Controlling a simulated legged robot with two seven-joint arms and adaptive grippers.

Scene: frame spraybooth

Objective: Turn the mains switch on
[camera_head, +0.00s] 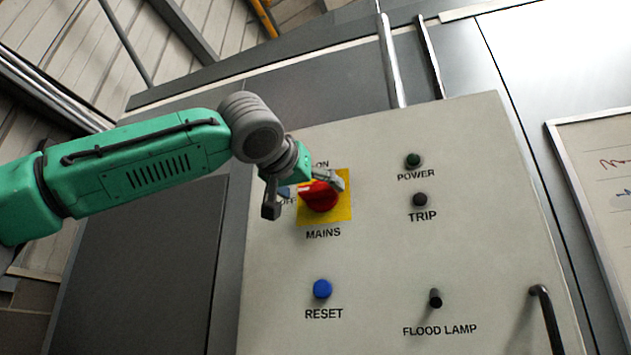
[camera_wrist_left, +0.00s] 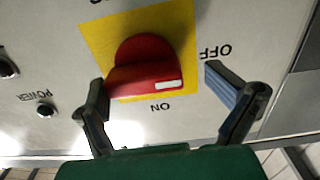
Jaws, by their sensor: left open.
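The mains switch is a red rotary knob (camera_head: 320,197) on a yellow plate (camera_head: 341,210), above the MAINS label. In the left wrist view the knob (camera_wrist_left: 143,68) appears upside down, with its white mark at the end on the OFF side. The ON label is below it there. My left gripper (camera_head: 303,196) is open in front of the switch and partly covers the OFF label in the head view. In the left wrist view its fingers (camera_wrist_left: 158,82) are on either side of the knob. The left finger looks close to it; contact is unclear. My right gripper is not in view.
A black handle (camera_head: 546,318) stands out at the lower right. A whiteboard (camera_head: 600,170) is further right.

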